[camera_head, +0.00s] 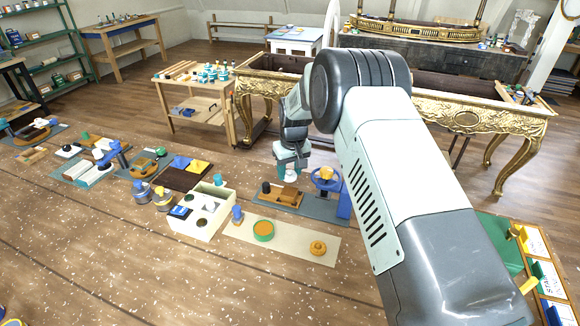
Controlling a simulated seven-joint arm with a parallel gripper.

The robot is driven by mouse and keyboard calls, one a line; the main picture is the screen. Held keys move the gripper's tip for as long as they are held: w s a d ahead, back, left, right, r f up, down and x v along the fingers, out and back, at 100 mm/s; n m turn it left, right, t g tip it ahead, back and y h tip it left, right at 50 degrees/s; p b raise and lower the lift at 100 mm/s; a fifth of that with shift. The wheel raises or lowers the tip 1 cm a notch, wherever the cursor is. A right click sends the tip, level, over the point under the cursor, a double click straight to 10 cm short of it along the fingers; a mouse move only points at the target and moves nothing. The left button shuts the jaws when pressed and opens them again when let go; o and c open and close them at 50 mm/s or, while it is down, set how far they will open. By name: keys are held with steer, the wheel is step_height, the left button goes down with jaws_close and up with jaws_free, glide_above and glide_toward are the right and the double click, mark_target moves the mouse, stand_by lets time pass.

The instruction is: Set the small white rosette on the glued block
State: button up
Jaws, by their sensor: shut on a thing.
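My gripper (290,172) points down over the blue-grey mat at the middle of the bench. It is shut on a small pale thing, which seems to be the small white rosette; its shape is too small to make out. A brown wooden block (287,197), which seems to be the glued block, lies on the mat just below the gripper. I cannot tell whether the pale thing touches the block. Glue on the block cannot be made out.
A black cylinder (266,187) stands left of the block, and a blue clamp-like stand (326,176) stands right of it. In front are a cream mat (290,240) with a green-rimmed orange dish (263,230) and an orange ring (317,248). A white box (195,228) is to the left.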

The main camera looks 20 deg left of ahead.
mark_target(290, 192)
steer(key=shift+f, duration=2.7)
steer(key=shift+f, duration=0.2)
steer(key=o, duration=1.1)
steer(key=r, duration=0.7)
steer(key=s+d+r, duration=0.1)
steer(key=r, duration=0.2)
steer(key=shift+s+d+r, duration=0.1)
steer(key=shift+r, duration=0.25)
